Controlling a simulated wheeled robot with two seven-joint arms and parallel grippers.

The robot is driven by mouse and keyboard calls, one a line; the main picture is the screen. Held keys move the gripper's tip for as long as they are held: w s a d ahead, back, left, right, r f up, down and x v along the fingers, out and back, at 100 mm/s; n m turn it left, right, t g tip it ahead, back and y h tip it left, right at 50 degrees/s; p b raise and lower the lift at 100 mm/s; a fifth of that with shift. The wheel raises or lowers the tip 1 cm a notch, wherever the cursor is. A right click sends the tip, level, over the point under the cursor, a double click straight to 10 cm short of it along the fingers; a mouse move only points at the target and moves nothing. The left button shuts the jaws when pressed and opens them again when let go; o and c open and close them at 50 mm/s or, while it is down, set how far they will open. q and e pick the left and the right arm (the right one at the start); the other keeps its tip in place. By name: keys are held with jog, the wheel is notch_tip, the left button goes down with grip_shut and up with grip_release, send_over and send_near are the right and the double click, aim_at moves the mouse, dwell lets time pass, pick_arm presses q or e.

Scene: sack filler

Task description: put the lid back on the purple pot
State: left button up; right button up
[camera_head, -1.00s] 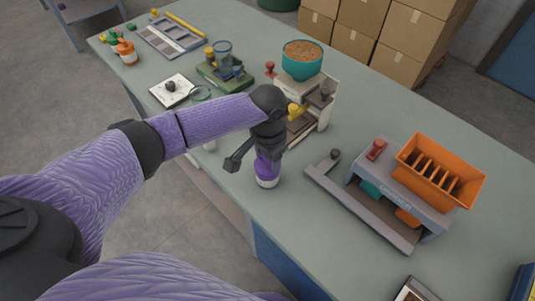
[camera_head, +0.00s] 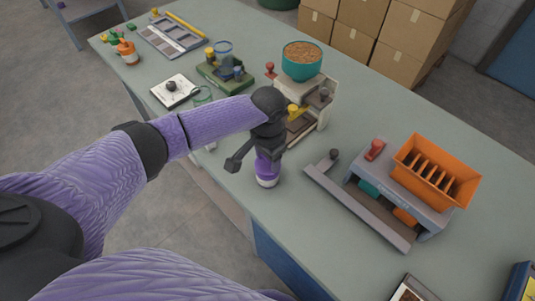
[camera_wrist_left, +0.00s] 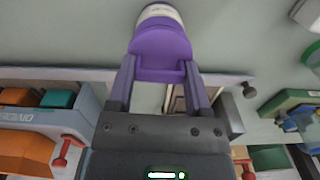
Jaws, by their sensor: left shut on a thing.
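The purple pot (camera_head: 267,180), with a white band near its base, stands upright near the front edge of the grey-green table. It also shows at the top of the left wrist view (camera_wrist_left: 160,42). My left gripper (camera_head: 268,150) points down over it. Its two fingers (camera_wrist_left: 160,78) are shut on the purple lid (camera_wrist_left: 160,74) at the pot's top. Lid and pot are in line and look in contact; the fingers hide part of the seam, so I cannot tell how fully the lid sits. My right gripper is not in view.
A grey machine with an orange hopper (camera_head: 436,172) stands to the right. A cream machine with a teal bowl (camera_head: 302,61) is close behind my gripper. A green device (camera_head: 225,75), a grey tray (camera_head: 170,38) and orange pots (camera_head: 127,53) are farther left. Bare table lies around the purple pot.

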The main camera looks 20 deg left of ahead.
pick_arm(q)
jog(key=shift+f, duration=0.2)
dwell(0.6)
jog(key=shift+p, duration=0.55)
jog(key=o, duration=1.2)
jog(key=shift+o, duration=0.2)
notch_tip(320, 180, up, 4)
jog(key=p, duration=0.4)
jog(key=shift+f, duration=0.15)
notch_tip(320, 180, up, 4)
jog(key=p, duration=0.4)
jog(key=shift+f, duration=0.35)
